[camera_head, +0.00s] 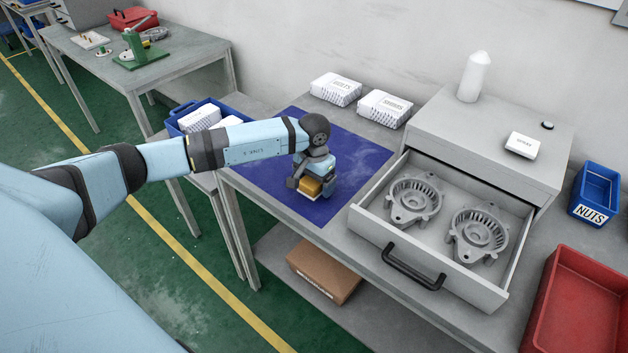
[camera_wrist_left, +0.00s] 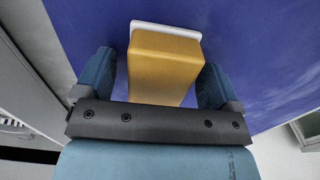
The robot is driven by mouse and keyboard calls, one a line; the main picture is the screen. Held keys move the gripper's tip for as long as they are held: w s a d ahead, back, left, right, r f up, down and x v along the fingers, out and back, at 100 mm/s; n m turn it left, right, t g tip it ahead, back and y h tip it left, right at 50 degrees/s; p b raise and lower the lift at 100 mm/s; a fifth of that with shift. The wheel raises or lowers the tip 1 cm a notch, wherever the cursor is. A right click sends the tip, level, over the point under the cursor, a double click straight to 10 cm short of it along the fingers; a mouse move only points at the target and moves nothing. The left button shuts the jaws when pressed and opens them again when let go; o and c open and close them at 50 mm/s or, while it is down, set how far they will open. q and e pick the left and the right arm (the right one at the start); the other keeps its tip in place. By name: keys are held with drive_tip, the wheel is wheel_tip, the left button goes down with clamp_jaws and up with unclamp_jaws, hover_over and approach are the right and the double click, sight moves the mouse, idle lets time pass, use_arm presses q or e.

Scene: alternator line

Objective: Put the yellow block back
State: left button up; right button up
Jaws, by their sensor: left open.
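The yellow block (camera_head: 310,187) is on the blue mat (camera_head: 358,153) on the workbench, with a thin white piece (camera_head: 309,197) at its base. My left gripper (camera_head: 312,181) is over the block, its arm reaching in from the left. In the left wrist view, the yellow block (camera_wrist_left: 165,68) lies between the two blue fingers of the open left gripper (camera_wrist_left: 157,75), with narrow gaps on both sides. The white piece (camera_wrist_left: 166,28) shows along its far edge. My right gripper is not in view.
An open drawer (camera_head: 376,240) holding two grey alternator housings (camera_head: 480,233) juts out right of the mat. White boxes (camera_head: 336,89) stand behind the mat. A blue crate (camera_head: 178,112) is behind my arm. A red bin (camera_head: 580,300) and a blue NUTS bin (camera_head: 595,190) are at right.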

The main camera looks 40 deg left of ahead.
use_arm(q)
wheel_tip(320, 180, up, 12)
drive_tip(key=b, duration=0.1)
drive_tip(key=shift+b, duration=0.4)
idle(0.3)
